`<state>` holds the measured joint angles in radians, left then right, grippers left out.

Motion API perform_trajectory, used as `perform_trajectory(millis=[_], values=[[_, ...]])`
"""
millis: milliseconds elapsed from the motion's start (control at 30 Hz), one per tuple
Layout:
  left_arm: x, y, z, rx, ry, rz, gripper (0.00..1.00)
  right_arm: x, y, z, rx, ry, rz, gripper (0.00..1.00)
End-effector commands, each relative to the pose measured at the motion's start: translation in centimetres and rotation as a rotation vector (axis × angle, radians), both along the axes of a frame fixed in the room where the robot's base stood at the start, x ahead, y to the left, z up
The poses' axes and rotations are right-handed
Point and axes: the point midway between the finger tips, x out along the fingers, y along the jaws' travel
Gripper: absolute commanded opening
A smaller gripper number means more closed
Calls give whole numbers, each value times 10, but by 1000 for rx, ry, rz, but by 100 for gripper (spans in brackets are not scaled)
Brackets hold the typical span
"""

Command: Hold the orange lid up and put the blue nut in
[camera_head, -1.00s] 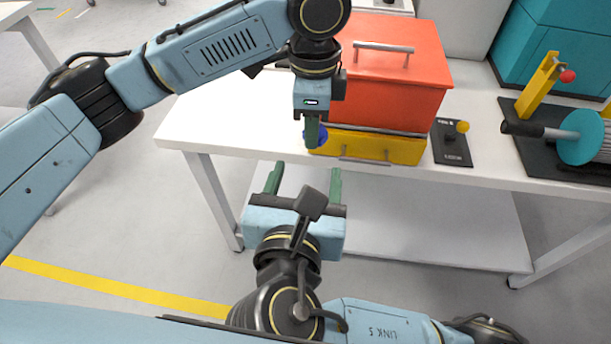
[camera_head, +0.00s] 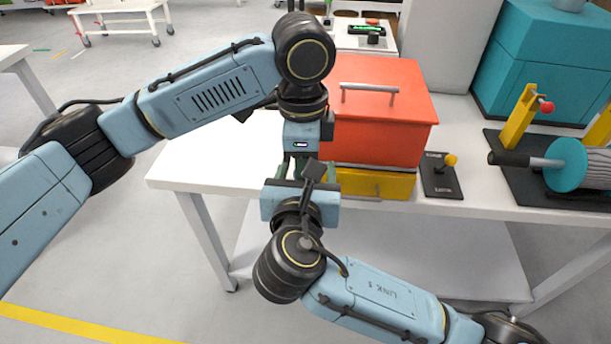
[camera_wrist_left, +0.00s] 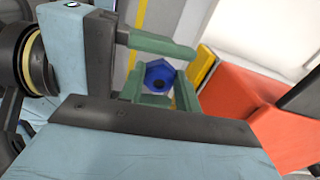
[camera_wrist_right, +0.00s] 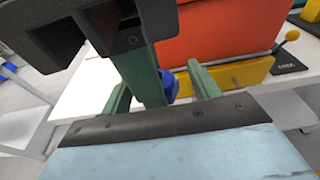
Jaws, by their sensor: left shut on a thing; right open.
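My left gripper (camera_head: 301,165) is shut on the blue nut (camera_wrist_left: 158,76), left of the yellow box. The nut is hidden in the head view; in the right wrist view it shows partly behind a green finger (camera_wrist_right: 168,84). My right gripper (camera_wrist_right: 160,90) is open, just below and in front of my left gripper, its fingers to either side of the left gripper's finger and the nut. I cannot tell whether it touches the nut. The orange lid (camera_head: 385,125), with a grey bar handle (camera_head: 370,88), sits down on the yellow box (camera_head: 395,186).
A black plate with a yellow-knobbed lever (camera_head: 440,175) is right of the box. A teal reel (camera_head: 566,165) on a black base stands further right. The white table's (camera_head: 200,170) left end is clear. A teal cabinet (camera_head: 530,70) stands behind.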

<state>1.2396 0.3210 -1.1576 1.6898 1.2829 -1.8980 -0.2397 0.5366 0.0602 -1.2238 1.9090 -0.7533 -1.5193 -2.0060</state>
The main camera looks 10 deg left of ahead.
Motion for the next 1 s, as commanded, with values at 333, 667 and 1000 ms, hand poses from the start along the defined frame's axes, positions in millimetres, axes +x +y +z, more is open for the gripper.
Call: perform_trajectory(millis=[333,667,1000], values=[[0,0,0,0,0,0,12,0,0,0,0,0,0,39],[0,1,0,1,0,1,44,0,0,0,0,1,-1,17],[0,0,0,0,0,0,58,0,0,0,0,1,0,16]])
